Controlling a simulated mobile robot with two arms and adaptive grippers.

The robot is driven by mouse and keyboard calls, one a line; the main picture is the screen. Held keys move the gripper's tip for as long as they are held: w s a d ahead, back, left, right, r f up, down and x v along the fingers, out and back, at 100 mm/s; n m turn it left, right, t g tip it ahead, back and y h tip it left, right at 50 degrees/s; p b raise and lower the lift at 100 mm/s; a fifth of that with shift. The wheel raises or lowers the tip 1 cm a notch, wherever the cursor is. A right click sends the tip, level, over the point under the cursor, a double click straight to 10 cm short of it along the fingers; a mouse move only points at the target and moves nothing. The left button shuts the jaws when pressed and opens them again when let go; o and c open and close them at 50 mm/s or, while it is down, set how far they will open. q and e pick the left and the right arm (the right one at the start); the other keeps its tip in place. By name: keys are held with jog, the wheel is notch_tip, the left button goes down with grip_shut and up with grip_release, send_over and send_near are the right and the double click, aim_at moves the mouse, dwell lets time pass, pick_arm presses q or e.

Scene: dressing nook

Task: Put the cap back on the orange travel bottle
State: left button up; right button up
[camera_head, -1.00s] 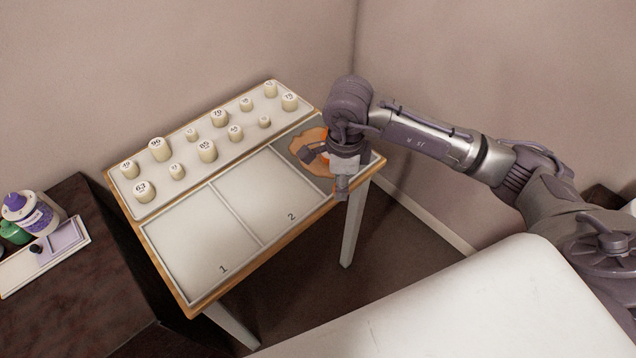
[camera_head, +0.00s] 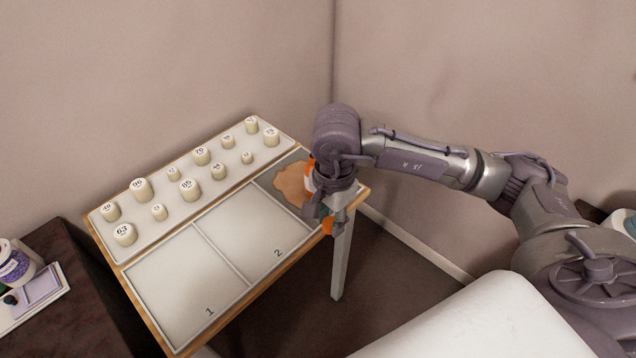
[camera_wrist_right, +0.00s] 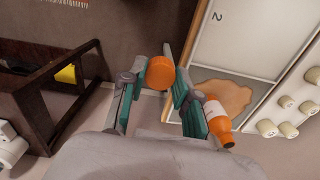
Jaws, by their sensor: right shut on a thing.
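The orange travel bottle (camera_head: 309,175), with a white label, is at the table's far right corner, partly hidden behind my right gripper in the head view. In the right wrist view the bottle (camera_wrist_right: 217,118) shows beside the right-hand finger, outside the jaws. My right gripper (camera_head: 328,218) is shut on the orange cap (camera_head: 327,226), near the table's right edge. In the right wrist view the round cap (camera_wrist_right: 160,73) is between the fingertips (camera_wrist_right: 159,78), apart from the bottle. My left gripper is out of view.
A tan patch (camera_head: 290,185) lies beside the bottle. Tray sections 1 and 2 (camera_head: 185,275) are empty. A raised white rack (camera_head: 150,230) holds several numbered cream pieces. A dark dresser (camera_head: 75,290) with a purple-labelled bottle (camera_head: 14,265) stands left. A white surface (camera_head: 470,325) is in front.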

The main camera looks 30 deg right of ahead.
jog(key=n, duration=0.3)
jog(key=s+a+r+n, duration=0.1)
jog(key=n, duration=0.2)
jog(key=s+r+n, duration=0.1)
jog(key=n, duration=0.2)
jog(key=shift+s+a+r+n, duration=0.1)
jog(key=shift+s+a+n, duration=0.15)
jog(key=shift+a+n, duration=0.15)
jog(key=n, duration=0.1)
jog(key=s+n, duration=0.1)
jog(key=n, duration=0.3)
jog(key=shift+s+a+r, duration=0.2)
jog(key=shift+r, duration=0.15)
jog(key=shift+d, duration=0.1)
